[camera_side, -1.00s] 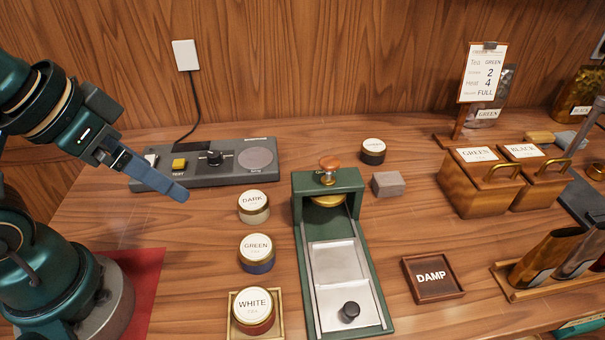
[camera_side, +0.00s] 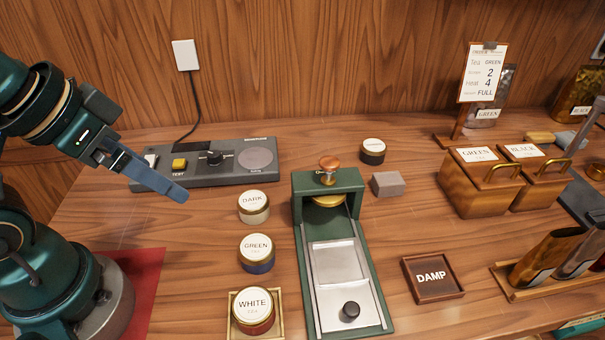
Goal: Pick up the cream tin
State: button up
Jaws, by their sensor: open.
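The tin with the cream body (camera_side: 254,216) stands upright on the table, left of the green press; its white lid label reads DARK. My gripper (camera_side: 180,194) is in the air to the left of this tin and apart from it. It is open and holds nothing; its blue fingers overlap from this side. Below the cream tin stands a tin with a blue body (camera_side: 257,266) labelled GREEN. Nearest the front, a tin with a red body (camera_side: 253,325) labelled WHITE stands in a shallow wooden tray (camera_side: 233,332).
A green press (camera_side: 300,235) with a metal slide stands close right of the tins. A grey control panel (camera_side: 225,177) lies behind the cream tin. A dark tin (camera_side: 373,156), a grey block (camera_side: 387,184) and a DAMP tray (camera_side: 414,266) are farther right. Bare table lies left of the tins.

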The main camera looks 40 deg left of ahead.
jog(key=g, duration=0.5)
send_over(253, 200)
jog(key=shift+m, duration=0.4)
jog(key=f, duration=0.7)
jog(key=shift+w+a, duration=0.15)
jog(key=shift+w, duration=0.1)
jog(key=shift+g, duration=0.3)
jog(key=f, duration=0.8)
jog(key=shift+s+f, duration=0.1)
jog(key=shift+s, duration=0.2)
jog(key=shift+c, duration=0.3)
jog(key=c, duration=1.4)
jog(key=shift+o, duration=0.2)
